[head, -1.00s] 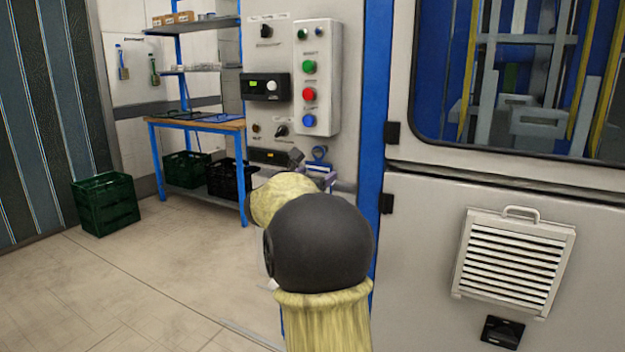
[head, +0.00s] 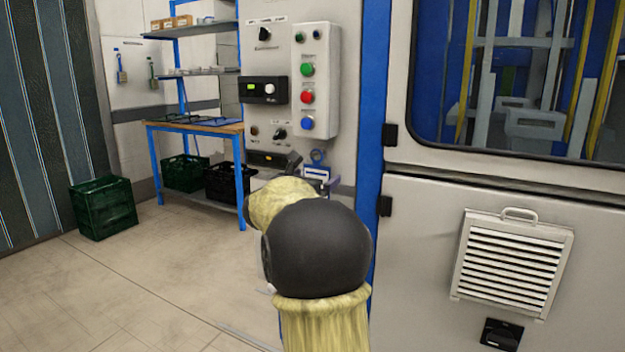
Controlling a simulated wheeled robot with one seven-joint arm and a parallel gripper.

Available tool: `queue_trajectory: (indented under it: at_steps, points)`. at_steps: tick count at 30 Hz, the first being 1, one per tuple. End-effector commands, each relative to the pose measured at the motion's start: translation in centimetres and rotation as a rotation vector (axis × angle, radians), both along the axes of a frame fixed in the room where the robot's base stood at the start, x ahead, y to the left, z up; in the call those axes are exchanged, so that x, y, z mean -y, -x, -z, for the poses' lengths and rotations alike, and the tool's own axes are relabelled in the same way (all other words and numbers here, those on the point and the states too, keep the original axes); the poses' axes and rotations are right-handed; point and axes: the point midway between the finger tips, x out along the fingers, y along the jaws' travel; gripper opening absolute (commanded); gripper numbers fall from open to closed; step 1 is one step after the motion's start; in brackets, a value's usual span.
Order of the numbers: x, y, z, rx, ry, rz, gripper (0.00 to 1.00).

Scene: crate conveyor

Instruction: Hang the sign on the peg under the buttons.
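The button box (head: 318,80) is a pale upright panel on the machine's grey front, with a green button (head: 307,69), a red button (head: 307,96) and a blue button (head: 307,123). Below it, a small blue ring (head: 318,155) stands above a white-and-blue piece (head: 317,172). This may be the sign, but it is too small and partly covered to be sure. I cannot make out the peg. My arm, in a yellowish sleeve with a dark joint, reaches towards this spot and hides most of my gripper.
A control box with a display (head: 263,89) and knobs sits left of the buttons. A blue-framed workbench (head: 195,127) and a green crate (head: 103,207) stand at the left. A vented panel (head: 513,262) projects at the right. The left floor is open.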

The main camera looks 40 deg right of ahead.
Motion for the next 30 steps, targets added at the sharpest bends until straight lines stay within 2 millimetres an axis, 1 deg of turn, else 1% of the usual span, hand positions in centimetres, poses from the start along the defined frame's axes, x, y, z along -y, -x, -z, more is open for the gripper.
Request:
queue_trajectory:
  at_steps: [6, 11, 14, 30]
  points:
    - [-0.2, 0.0, 0.0, 0.000, 0.000, -0.001, 0.92]
    - [-1.5, 0.5, 0.0, 0.000, 0.000, -0.002, 0.92]
    - [-3.0, 1.2, 0.0, 0.000, 0.001, -0.004, 0.92]
    - [-12.9, 5.3, -0.1, 0.001, 0.001, -0.004, 0.92]
